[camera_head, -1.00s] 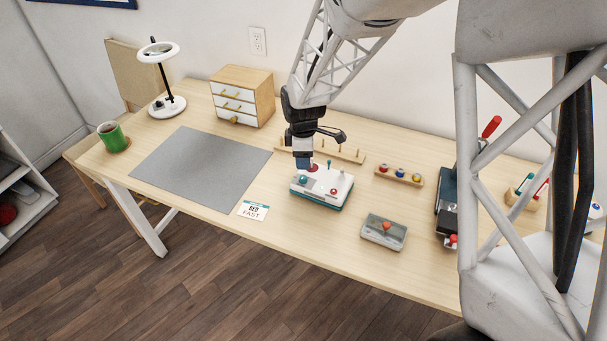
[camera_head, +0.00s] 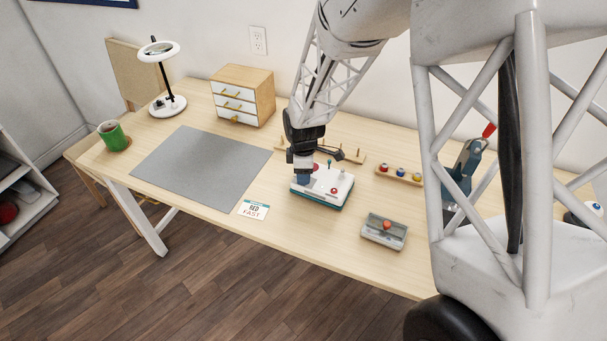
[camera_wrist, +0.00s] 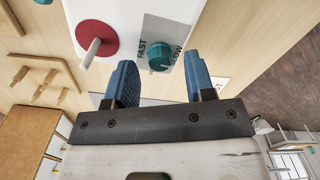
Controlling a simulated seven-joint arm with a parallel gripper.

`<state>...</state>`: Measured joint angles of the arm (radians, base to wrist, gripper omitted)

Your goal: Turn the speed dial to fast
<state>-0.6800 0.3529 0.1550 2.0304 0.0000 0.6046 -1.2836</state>
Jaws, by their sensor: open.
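The speed dial (camera_wrist: 160,56) is a teal knob on a grey plate marked FAST and SLOW, in the wrist view. It sits on the white control box (camera_head: 317,195), which has a teal base and stands on the table. A red disc with a pale peg (camera_wrist: 97,36) is beside the dial. My gripper (camera_wrist: 165,80) is open, its two blue fingers spread on either side of the dial's line and just short of it. In the head view my gripper (camera_head: 303,179) is over the box's left front and hides the dial. I cannot tell whether the fingers touch the box.
A card reading RED FAST (camera_head: 253,210) lies left of the box. A grey box with a red knob (camera_head: 385,231) is to the right. A peg rack (camera_head: 340,153) stands behind, and a spool rack (camera_head: 400,174) at right. The grey mat (camera_head: 200,165) is bare.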

